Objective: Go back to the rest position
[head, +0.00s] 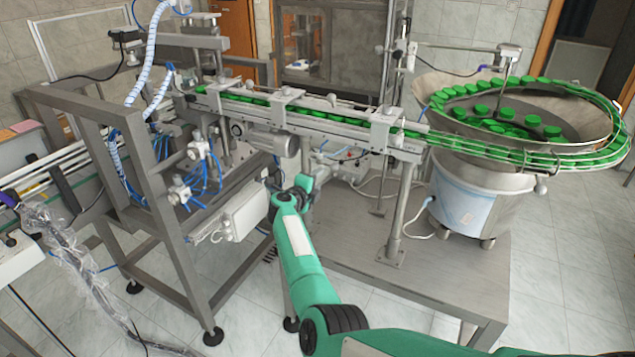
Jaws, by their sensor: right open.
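My right arm comes in from the bottom right and reaches up to the middle of the head view. My right gripper (273,181) is at its far end, small in the picture, pointing away from me. It is open, and I see nothing between its fingers. It shows in front of the machine's lower part, below the conveyor and just right of a white box (245,210). I cannot tell how far it is from these. My left gripper is not in view.
A bowl feeder (590,118) with many green caps stands at the right. A conveyor rail (330,128) carries caps leftward from it to a grey metal frame (172,235). A steel table (460,275) lies under the feeder. Tiled floor (575,255) is clear at the right.

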